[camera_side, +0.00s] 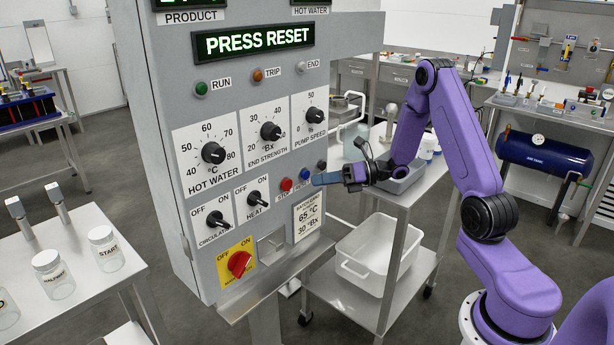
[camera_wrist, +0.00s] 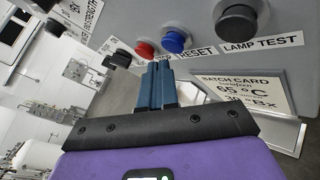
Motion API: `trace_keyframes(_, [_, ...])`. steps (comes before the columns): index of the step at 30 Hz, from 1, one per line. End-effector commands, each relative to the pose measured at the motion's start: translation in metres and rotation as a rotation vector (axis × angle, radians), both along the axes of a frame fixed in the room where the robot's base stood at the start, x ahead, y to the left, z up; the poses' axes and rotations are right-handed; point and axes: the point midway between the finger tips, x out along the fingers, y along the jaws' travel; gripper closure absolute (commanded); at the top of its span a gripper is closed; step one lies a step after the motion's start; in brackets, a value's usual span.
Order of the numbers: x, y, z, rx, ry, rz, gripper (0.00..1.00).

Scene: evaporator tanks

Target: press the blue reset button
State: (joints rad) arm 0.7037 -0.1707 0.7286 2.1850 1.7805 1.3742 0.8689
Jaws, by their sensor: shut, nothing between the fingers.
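The blue reset button (camera_side: 305,174) is on the grey control panel (camera_side: 262,205), in a row between a red button (camera_side: 286,184) and a black one (camera_side: 321,165). In the wrist view the blue button (camera_wrist: 176,40) is above and slightly right of my fingertips (camera_wrist: 158,66), with the label RESET beside it. My gripper (camera_side: 315,180) is shut and empty, its blue fingers pointing at the panel just below and right of the blue button in the side view. The fingertips look close to the panel; I cannot tell whether they touch it.
The panel display (camera_side: 254,40) reads PRESS RESET. The black LAMP TEST button (camera_wrist: 240,21) and the red button (camera_wrist: 145,48) flank the blue one closely. A batch card (camera_side: 308,215) is below the buttons. A steel cart (camera_side: 403,196) with a white tub (camera_side: 378,250) stands beneath my arm.

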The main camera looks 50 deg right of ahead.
Motion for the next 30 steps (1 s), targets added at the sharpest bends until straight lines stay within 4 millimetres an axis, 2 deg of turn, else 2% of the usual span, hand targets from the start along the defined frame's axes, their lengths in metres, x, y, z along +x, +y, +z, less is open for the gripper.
trace_keyframes(18, [0.0003, 0.0001, 0.0000, 0.000, 0.000, 0.000, 1.00])
trace_keyframes(30, [0.0087, 0.0002, 0.0000, 0.001, 0.001, 0.000, 1.00])
